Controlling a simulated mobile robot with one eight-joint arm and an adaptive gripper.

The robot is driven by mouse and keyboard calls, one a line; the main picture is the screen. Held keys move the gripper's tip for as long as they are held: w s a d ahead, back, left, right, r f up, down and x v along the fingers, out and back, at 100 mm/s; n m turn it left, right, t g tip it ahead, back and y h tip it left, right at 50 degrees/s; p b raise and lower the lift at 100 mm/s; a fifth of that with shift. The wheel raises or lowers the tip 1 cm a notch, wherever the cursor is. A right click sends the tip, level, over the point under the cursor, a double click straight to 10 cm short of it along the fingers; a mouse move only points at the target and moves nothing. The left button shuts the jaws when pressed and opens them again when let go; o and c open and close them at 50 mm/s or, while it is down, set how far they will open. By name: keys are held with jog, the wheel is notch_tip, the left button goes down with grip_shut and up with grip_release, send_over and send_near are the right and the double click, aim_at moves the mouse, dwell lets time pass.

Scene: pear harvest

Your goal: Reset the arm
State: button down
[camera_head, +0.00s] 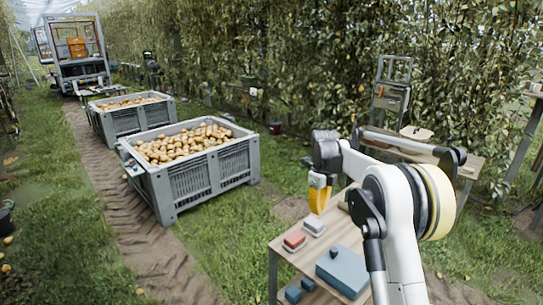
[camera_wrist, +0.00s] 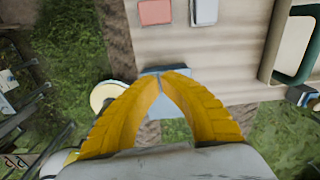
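My arm rises at the right of the head view, bent at the elbow. My gripper (camera_head: 319,199) hangs from it with yellow fingers pointing down, above the far left part of the wooden table (camera_head: 346,236). In the wrist view my gripper (camera_wrist: 161,76) has its two curved yellow fingers meeting at the tips. Nothing shows between them. The fingertips overlap a blue-grey box in the wrist picture; I cannot tell the gap to it.
On the table are a red box (camera_head: 294,240), a grey box (camera_head: 314,226) and a blue box (camera_head: 342,269). Pear-filled crates (camera_head: 191,188) (camera_head: 128,122) stand on the left by a dirt track. A hedge lines the back. Grass is open at front left.

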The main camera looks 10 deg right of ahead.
jog(key=s+a+r+n+t+b, duration=0.2)
jog(key=s+r+n, duration=0.45)
jog(key=s, duration=0.35)
jog(key=s+a+r+n+t+b, duration=0.1)
jog(key=s+r+n+t+b, duration=0.1)
jog(key=s+r+n, duration=0.5)
jog(key=s+a+f+n+t+b, duration=0.1)
jog(key=s+f+n, duration=0.4)
jog(key=s, duration=0.6)
jog(key=s+a+f+n+t+b, duration=0.1)
jog(key=s+f+n+t+b, duration=0.1)
jog(key=s+f+n, duration=0.4)
jog(key=s+n, duration=0.3)
jog(key=s, duration=0.2)
jog(key=shift+s+f, duration=0.2)
jog(key=shift+s, duration=0.1)
